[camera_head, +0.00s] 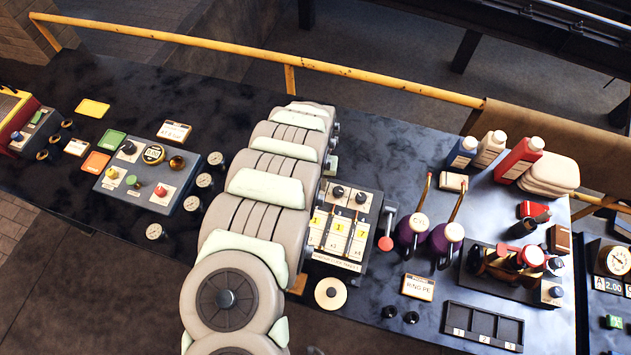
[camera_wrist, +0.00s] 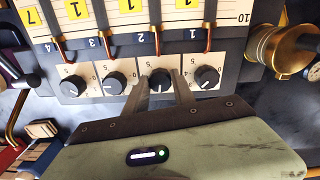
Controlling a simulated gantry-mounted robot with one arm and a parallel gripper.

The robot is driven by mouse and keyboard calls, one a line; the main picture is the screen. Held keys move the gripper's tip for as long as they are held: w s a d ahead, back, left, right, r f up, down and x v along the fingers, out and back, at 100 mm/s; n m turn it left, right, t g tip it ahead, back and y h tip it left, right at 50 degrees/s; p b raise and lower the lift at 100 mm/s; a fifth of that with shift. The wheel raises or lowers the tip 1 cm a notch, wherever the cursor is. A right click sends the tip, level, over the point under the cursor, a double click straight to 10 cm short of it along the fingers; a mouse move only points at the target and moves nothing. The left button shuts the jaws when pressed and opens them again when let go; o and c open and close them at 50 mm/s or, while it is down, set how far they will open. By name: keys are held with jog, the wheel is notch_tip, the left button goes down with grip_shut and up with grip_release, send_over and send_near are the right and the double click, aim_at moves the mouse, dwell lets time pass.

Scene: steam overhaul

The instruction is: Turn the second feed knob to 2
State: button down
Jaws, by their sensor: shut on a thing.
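In the wrist view, a row of black feed knobs lies on cream dial plates, printed upside down. The second feed knob (camera_wrist: 160,79), by the upside-down label 2, sits between the fingers of my gripper (camera_wrist: 161,91). The fingers are shut on it from both sides. In the head view, my arm hides my gripper and the second knob.
Copper tubes (camera_wrist: 209,38) rise close above the knobs. A brass cylinder (camera_wrist: 275,47) stands at the wrist view's right. In the head view, a red-tipped lever (camera_head: 386,243) and purple oilers (camera_head: 445,238) stand right of the feed panel. A control box (camera_head: 150,178) lies left of my arm.

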jog(key=shift+n, duration=1.1)
jog(key=shift+b, duration=0.3)
jog(key=c, duration=1.1)
grip_release()
jog(key=shift+o, duration=0.2)
jog(key=shift+r, duration=0.1)
notch_tip(320, 180, up, 11)
jog(key=p, duration=0.3)
jog(key=shift+p, duration=0.3)
